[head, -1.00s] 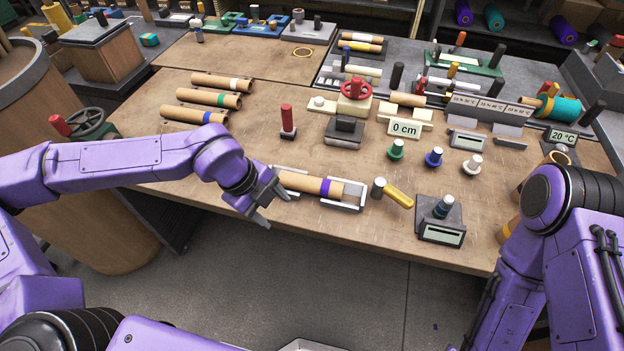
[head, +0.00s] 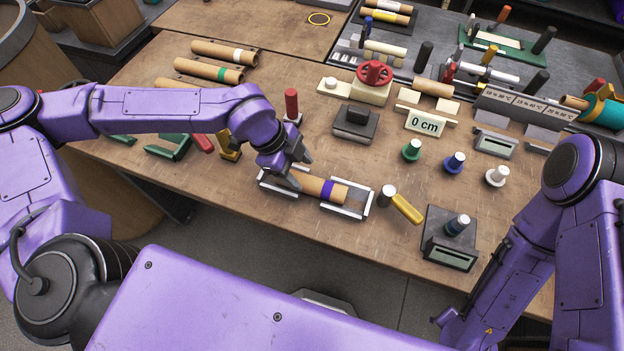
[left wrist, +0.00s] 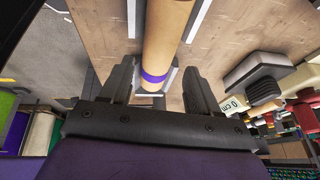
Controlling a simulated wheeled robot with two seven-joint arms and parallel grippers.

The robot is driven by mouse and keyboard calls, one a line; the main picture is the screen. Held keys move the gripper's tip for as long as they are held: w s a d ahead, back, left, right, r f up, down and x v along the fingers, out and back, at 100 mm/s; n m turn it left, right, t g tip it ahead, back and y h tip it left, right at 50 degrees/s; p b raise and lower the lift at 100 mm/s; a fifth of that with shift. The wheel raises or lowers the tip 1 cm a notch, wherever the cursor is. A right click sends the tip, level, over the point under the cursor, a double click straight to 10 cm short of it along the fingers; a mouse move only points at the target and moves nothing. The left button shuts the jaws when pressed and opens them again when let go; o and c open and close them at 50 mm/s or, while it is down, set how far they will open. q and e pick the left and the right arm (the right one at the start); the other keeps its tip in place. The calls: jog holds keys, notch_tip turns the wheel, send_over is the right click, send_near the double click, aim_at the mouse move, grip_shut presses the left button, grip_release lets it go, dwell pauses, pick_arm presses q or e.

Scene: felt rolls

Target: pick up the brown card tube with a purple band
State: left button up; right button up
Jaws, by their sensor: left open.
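The brown card tube with a purple band (head: 311,185) lies across two pale metal cradle ends (head: 356,205) near the table's front edge. My left gripper (head: 298,170) is open at the tube's left part, with its fingers on either side as seen from the head. In the left wrist view the tube (left wrist: 165,38) runs up the picture between the two open fingers (left wrist: 157,88), its purple band near them. Whether the fingers touch it cannot be told. My right arm shows at the right, but its gripper is out of view.
A yellow-handled tool (head: 406,208) lies just right of the cradle, and a grey device (head: 450,240) stands beyond it. A red-handled stamp (head: 291,105) stands behind my left gripper. Other card tubes with white (head: 222,50) and green (head: 208,69) bands lie at the back left.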

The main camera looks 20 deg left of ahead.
aim_at(309, 180)
pick_arm(q)
jog(key=p+x, duration=0.1)
jog(key=x, duration=0.5)
jog(key=shift+s, duration=0.1)
jog(key=shift+r, duration=0.1)
grip_shut()
jog(key=shift+r, duration=0.5)
jog(key=r, duration=0.1)
jog(key=r+b, duration=0.1)
jog(key=r, duration=0.1)
jog(key=shift+s+d+r+b, duration=0.1)
jog(key=shift+s+d+b, duration=0.2)
jog(key=shift+s, duration=0.1)
jog(key=s+d+r+b, duration=0.6)
jog(key=s+r+b, duration=0.2)
jog(key=s+b, duration=0.2)
jog(key=shift+s+r+b, duration=0.4)
jog(key=shift+s, duration=0.3)
